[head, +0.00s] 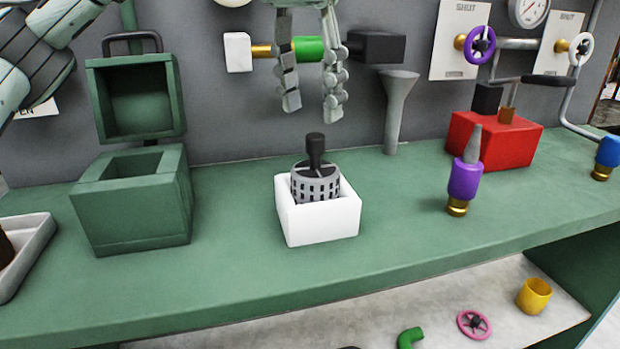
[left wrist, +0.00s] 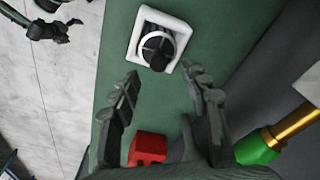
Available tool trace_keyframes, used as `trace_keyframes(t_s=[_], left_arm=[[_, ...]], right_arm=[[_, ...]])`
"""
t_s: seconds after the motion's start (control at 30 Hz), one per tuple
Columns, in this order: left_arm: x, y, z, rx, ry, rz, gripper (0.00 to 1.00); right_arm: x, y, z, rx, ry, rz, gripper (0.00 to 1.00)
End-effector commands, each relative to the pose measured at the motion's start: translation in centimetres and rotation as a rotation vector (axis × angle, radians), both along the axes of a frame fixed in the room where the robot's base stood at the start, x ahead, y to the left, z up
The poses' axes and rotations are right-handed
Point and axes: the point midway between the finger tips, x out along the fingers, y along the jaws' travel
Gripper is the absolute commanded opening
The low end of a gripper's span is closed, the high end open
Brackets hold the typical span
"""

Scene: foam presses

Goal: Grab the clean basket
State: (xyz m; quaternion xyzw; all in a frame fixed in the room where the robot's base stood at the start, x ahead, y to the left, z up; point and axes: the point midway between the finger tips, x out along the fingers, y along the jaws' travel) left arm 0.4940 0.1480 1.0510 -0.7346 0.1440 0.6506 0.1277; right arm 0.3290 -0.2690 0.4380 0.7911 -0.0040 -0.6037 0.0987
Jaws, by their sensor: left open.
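The basket (head: 316,186) is a grey, perforated cylinder with a dark upright knob. It sits upright in a white square holder (head: 320,222) on the green counter. In the left wrist view the basket (left wrist: 155,47) shows from above, inside the white holder (left wrist: 138,44). My left gripper (head: 313,108) is open and empty, its fingers pointing down above the basket's knob and apart from it. In the left wrist view both left fingers (left wrist: 163,82) are spread, with the basket beyond their tips. What looks like my right gripper (left wrist: 68,30) shows small and dark at the upper left; its jaw state is unclear.
A green open-lidded box (head: 130,205) stands left of the holder. A grey funnel-shaped post (head: 398,115), a purple nozzle (head: 464,180) and a red block (head: 510,145) stand to the right. A pipe with a green sleeve (head: 309,49) runs behind my left fingers. The counter around the holder is clear.

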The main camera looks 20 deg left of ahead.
Motion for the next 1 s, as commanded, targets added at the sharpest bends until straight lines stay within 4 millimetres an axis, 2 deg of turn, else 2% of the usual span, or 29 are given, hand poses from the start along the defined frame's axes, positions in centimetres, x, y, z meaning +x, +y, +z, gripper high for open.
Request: trace_keyframes(t_s=[0.03, 0.2, 0.5, 0.77, 0.83, 1.0], left_arm=[[0.1, 0.0, -0.9, 0.000, 0.003, 0.000, 0.46], [0.3, -0.1, -2.6, 0.001, 0.003, 0.001, 0.46], [0.7, -0.3, -6.6, 0.000, 0.002, 0.001, 0.46], [0.7, -0.4, -7.1, -0.001, 0.001, 0.000, 0.46], [0.7, -0.4, -7.1, -0.001, 0.001, 0.000, 0.41], [0.7, -0.4, -7.1, -0.001, 0.001, 0.000, 0.20]], right_arm=[[0.0, -0.1, 0.1, -0.002, -0.001, 0.001, 1.00], [-0.1, -0.1, 0.9, -0.006, -0.004, 0.000, 1.00], [0.0, -0.1, 0.6, -0.005, -0.004, 0.000, 1.00], [0.0, -0.1, 0.6, -0.004, -0.004, -0.001, 1.00], [0.0, -0.1, 0.6, -0.004, -0.004, -0.001, 1.00], [0.0, -0.1, 0.6, -0.004, -0.004, -0.001, 1.00]])
